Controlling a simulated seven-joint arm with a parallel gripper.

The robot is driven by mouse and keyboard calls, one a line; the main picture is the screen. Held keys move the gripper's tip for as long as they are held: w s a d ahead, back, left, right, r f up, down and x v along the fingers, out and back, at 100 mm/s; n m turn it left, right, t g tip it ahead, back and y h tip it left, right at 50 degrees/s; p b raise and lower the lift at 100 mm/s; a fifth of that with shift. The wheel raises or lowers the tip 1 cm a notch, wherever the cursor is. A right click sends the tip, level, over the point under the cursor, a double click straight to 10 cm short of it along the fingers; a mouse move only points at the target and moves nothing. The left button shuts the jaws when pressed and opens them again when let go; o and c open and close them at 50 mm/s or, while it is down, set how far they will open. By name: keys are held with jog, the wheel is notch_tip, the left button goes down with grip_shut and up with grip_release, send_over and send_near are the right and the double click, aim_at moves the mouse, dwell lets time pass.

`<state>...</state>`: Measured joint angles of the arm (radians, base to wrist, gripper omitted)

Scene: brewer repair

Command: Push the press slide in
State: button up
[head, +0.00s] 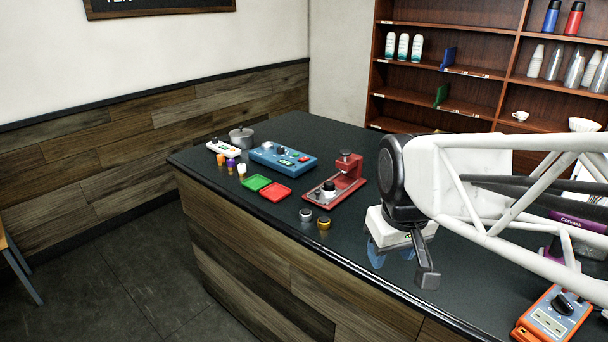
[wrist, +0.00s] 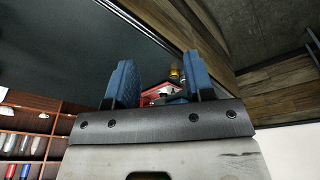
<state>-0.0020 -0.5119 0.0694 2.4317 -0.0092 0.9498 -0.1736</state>
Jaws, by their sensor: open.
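The red press (head: 347,181) stands on the dark counter in the middle of the head view, with an upright red head at its back and a pale plate with a dark round part in front. I cannot make out its slide separately. My gripper (head: 379,257) is to the right of the press and nearer the front edge, pointing down, apart from it. In the wrist view my gripper (wrist: 161,72) has its two blue fingers spread, with nothing held. Part of the red press (wrist: 152,92) shows small between the fingers, partly hidden by the gripper's base.
Two round knobs (head: 306,214) lie in front of the press. Green (head: 256,182) and red (head: 275,192) trays, a blue device (head: 283,159) and a pot (head: 241,137) stand to its left. An orange meter (head: 553,314) is at the front right.

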jog(key=w+r+n, duration=0.2)
jog(key=w+n, duration=0.2)
jog(key=w, duration=0.8)
jog(key=w+a+f+n, duration=0.2)
jog(key=w+f+n, duration=0.2)
jog(key=w, duration=0.7)
jog(key=w+a+f+n+g, duration=0.1)
jog(key=w+a+f+n, duration=0.1)
jog(key=w, duration=1)
jog(key=w+a+f+n+g, duration=0.1)
jog(key=w+f+n, duration=0.4)
jog(key=w, duration=0.7)
jog(key=shift+a+f+n, duration=0.3)
jog(key=shift+a, duration=0.2)
jog(key=shift+w+a+f, duration=0.1)
jog(key=shift+w+f, duration=0.15)
jog(key=shift+w, duration=0.25)
jog(key=shift+f, duration=3.95)
jog(key=shift+c, duration=0.4)
grip_shut()
